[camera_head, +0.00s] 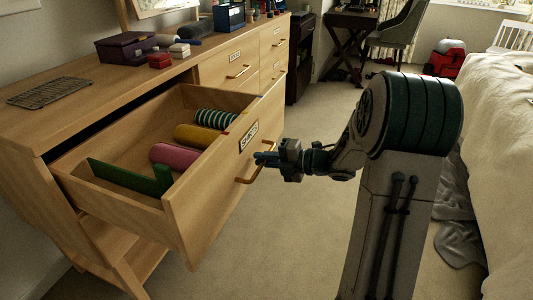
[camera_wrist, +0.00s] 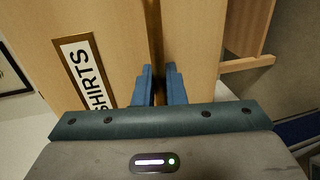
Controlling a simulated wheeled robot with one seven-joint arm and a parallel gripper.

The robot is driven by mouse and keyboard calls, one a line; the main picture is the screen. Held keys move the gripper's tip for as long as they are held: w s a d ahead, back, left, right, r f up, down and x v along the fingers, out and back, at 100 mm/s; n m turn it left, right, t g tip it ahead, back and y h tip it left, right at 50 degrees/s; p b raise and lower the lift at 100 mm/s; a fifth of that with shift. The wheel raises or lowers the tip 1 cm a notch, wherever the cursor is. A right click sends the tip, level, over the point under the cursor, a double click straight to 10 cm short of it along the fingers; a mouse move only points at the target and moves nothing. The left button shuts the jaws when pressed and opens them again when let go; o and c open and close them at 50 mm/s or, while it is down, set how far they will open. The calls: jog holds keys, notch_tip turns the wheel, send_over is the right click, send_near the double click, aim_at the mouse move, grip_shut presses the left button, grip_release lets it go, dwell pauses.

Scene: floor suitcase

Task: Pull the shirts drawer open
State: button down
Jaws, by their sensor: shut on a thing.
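The shirts drawer (camera_head: 215,200) is pulled well out of the wooden dresser. Its label reads SHIRTS (camera_head: 249,136), and the label also shows in the wrist view (camera_wrist: 86,75). A brass bar handle (camera_head: 239,180) is on its front. My gripper (camera_head: 265,160) is at the handle's upper part, with its blue fingers shut on the handle (camera_wrist: 156,45). Inside the drawer lie a striped roll (camera_head: 217,118), a mustard roll (camera_head: 197,135), a pink roll (camera_head: 174,157) and a green divider (camera_head: 125,177).
The dresser top (camera_head: 90,95) holds a wire rack (camera_head: 49,92), a dark purple box (camera_head: 126,47) and small red and white boxes. A bed (camera_head: 495,120) stands at the right. Carpet (camera_head: 290,240) is clear between them. A chair and desk stand at the back.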

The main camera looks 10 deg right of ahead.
jog(key=shift+s+d, duration=0.25)
jog(key=shift+d, duration=0.05)
jog(key=c, duration=1.6)
grip_release()
jog(key=shift+o, duration=0.2)
jog(key=shift+d, duration=0.1)
jog(key=p+v, duration=0.3)
jog(key=v, duration=1)
jog(key=shift+s+d, duration=0.2)
jog(key=shift+d, duration=0.1)
jog(key=shift+r, duration=0.1)
